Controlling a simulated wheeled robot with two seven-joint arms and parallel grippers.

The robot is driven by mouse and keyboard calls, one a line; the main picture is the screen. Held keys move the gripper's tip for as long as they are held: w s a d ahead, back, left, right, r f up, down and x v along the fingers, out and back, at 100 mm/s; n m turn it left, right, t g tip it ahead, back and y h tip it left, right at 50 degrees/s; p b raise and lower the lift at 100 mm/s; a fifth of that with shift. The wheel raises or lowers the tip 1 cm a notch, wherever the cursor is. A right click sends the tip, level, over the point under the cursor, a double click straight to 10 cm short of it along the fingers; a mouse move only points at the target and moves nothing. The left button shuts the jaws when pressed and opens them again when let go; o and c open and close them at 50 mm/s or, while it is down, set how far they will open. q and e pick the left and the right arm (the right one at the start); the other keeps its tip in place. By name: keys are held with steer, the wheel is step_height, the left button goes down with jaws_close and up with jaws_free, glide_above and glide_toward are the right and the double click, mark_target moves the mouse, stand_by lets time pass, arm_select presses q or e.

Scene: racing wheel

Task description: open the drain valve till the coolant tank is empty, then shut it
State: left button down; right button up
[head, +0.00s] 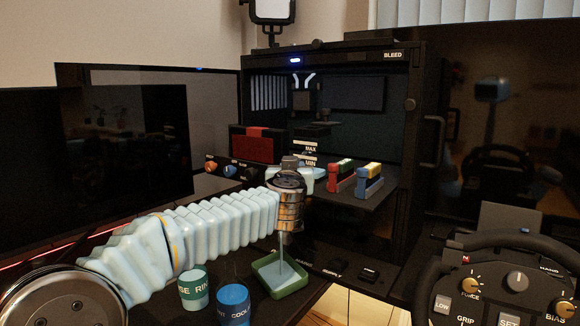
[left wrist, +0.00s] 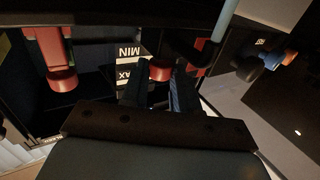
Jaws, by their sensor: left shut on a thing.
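The coolant tank shows by its white MAX and MIN label (head: 306,147) on the rig shelf; its lower part is mostly behind my left gripper. The label also shows upside down in the left wrist view (left wrist: 128,64). My left gripper (head: 290,163) is at the front of the tank. In the left wrist view its fingers (left wrist: 159,88) are closed around a red-ended part (left wrist: 160,70), seemingly the drain valve's handle. A thin pale-blue stream (head: 280,248) runs down below the gripper into a green tray (head: 294,286). The coolant level cannot be made out. My right gripper is out of view.
A green-banded cup (head: 193,288) and a blue cup (head: 233,303) stand left of the tray. Red and blue blocks (head: 341,179) sit on the shelf right of the tank. Knobs (head: 230,171) line the left. A racing wheel (head: 500,285) fills the lower right.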

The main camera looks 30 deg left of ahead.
arm_select(q)
steer(key=shift+w+d+n+g+y, duration=0.1)
steer(key=shift+n+g+y, duration=0.4)
steer(key=shift+y, duration=0.25)
steer(key=shift+w+d+n+g+y, duration=0.1)
steer(key=shift+n+g+y, duration=0.3)
steer(key=shift+n+y, duration=0.3)
steer(key=shift+s, duration=0.1)
steer(key=c, duration=0.8)
jaws_free()
steer(key=shift+c, duration=0.2)
steer(key=b+v, duration=0.1)
steer(key=v, duration=1.2)
steer(key=shift+s+d, duration=0.25)
steer(key=shift+d, duration=0.1)
steer(key=shift+f, duration=0.1)
